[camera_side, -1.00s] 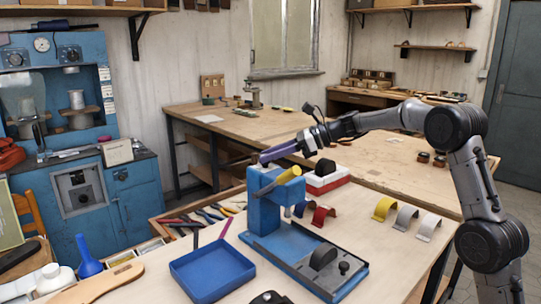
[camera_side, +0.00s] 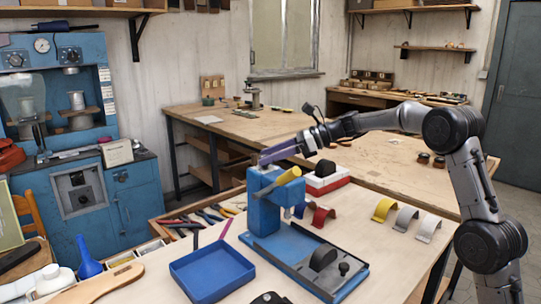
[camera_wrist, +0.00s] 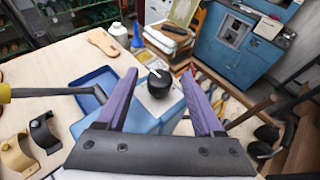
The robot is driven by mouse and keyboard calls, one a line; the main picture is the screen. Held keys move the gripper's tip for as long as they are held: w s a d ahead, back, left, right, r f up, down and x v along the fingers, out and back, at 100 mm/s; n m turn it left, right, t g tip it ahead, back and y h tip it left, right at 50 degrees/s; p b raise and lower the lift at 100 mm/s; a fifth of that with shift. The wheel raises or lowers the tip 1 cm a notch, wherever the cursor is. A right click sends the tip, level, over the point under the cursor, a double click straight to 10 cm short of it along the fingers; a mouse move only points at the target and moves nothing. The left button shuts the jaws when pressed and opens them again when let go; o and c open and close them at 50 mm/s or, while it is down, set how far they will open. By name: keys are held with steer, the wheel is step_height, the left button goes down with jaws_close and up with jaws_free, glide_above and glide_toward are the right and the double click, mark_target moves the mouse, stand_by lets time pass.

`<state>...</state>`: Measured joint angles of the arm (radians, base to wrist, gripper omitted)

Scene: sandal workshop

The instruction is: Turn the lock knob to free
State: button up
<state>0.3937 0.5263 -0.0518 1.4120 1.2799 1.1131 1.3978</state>
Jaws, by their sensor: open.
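The lock knob (camera_wrist: 159,83) is round and black with a white line on it, on top of the blue press in the wrist view. The press (camera_side: 264,207) stands upright on the bench in the side view, with a yellow-ended lever (camera_side: 289,175). My gripper (camera_side: 263,157) is above the press top in the side view, and its fingers hide the knob there. In the wrist view my gripper (camera_wrist: 160,74) shows two purple fingers spread wide, one on each side of the knob. A gap shows on both sides, and the fingers hold nothing.
A blue tray (camera_side: 212,274) lies left of the press. Red, yellow, grey and white curved straps (camera_side: 384,209) stand to the right. A red-and-white box (camera_side: 326,180) is behind. A tool drawer (camera_side: 190,218) with pliers is at the left back.

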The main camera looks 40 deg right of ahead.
steer(key=v, duration=1.4)
steer(key=shift+a, duration=0.15)
